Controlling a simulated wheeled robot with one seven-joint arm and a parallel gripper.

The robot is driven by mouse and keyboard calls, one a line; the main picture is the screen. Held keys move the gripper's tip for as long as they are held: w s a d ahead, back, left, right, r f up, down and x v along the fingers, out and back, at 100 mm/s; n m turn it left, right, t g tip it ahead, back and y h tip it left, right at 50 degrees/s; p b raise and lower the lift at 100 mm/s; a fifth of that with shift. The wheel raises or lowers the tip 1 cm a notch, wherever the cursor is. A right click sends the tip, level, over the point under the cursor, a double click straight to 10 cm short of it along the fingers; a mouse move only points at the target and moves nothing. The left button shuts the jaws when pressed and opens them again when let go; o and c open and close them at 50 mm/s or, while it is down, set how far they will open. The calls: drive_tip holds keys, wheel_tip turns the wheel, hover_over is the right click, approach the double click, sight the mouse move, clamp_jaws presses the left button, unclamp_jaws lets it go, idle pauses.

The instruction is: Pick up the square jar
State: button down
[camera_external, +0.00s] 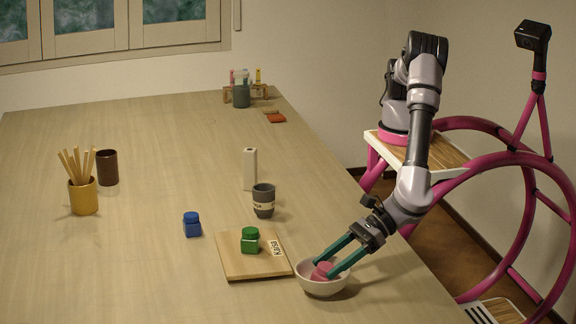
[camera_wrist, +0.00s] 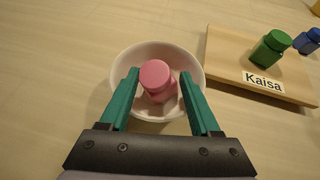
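Three small capped jars are in view. A pink jar (camera_external: 322,271) is inside a white bowl (camera_external: 318,289) near the table's right edge. It also shows in the wrist view (camera_wrist: 156,76), its round lid towards the camera. A green jar (camera_external: 250,240) stands on a wooden board (camera_external: 240,267), and a blue jar (camera_external: 192,224) stands on the table to its left. My gripper (camera_external: 323,268) is open over the bowl. In the wrist view its green fingers (camera_wrist: 159,76) lie either side of the pink jar, with gaps; I cannot tell their exact height.
The board's label (camera_wrist: 263,82) reads "Kaisa". A grey cup (camera_external: 263,201) and a pale upright block (camera_external: 250,169) stand behind the board. A yellow cup of sticks (camera_external: 83,197) and a brown cup (camera_external: 107,167) are at left. The front-left table is clear.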

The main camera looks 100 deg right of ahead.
sight(329, 263)
wheel_tip(329, 263, up, 10)
drive_tip(key=m+g+y, duration=0.1)
drive_tip(key=g, duration=0.1)
drive_tip(key=f, duration=0.9)
drive_tip(key=shift+w+d, duration=0.2)
drive_tip(key=shift+w, duration=0.15)
drive_tip(key=shift+c, duration=2.1)
unclamp_jaws()
drive_tip(key=shift+f, duration=0.15)
